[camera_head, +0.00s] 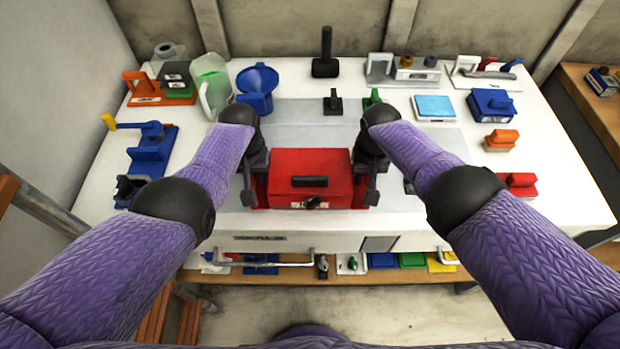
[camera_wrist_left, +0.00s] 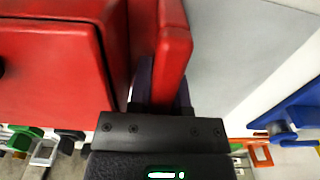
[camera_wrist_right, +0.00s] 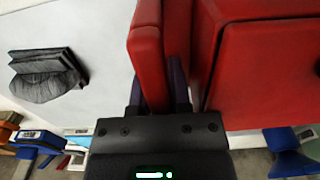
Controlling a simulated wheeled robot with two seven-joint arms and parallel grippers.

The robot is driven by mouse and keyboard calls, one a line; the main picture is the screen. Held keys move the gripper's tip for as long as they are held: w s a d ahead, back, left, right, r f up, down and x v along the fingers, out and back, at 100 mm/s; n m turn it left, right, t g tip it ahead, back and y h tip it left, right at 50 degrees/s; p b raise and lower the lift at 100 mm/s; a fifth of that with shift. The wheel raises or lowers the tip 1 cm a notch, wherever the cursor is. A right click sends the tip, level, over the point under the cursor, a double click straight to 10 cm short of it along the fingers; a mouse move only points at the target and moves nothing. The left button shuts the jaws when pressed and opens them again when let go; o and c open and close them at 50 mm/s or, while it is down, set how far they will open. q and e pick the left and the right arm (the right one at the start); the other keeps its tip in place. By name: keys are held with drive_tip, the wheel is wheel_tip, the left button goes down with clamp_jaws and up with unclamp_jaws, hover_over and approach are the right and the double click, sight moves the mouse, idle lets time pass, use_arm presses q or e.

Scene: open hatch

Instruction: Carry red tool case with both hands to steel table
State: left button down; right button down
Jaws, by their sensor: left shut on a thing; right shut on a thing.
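The red tool case (camera_head: 310,165) is in the middle of the head view, at the front of the white table (camera_head: 560,190), with a black handle on its front face. My left gripper (camera_head: 248,185) is shut on the red side handle at its left end, and this handle shows in the left wrist view (camera_wrist_left: 172,50). My right gripper (camera_head: 370,180) is shut on the side handle at its right end, seen in the right wrist view (camera_wrist_right: 147,55). The case looks level. I cannot tell whether its underside touches the table top.
A grey mat (camera_head: 290,112) lies behind the case. A blue funnel (camera_head: 257,85), a clear jug (camera_head: 212,85), a blue vise-like tool (camera_head: 150,150) and blue and red blocks stand around the table. A shelf (camera_head: 400,272) below holds several small items. A wooden bench stands at the right.

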idle(0.5)
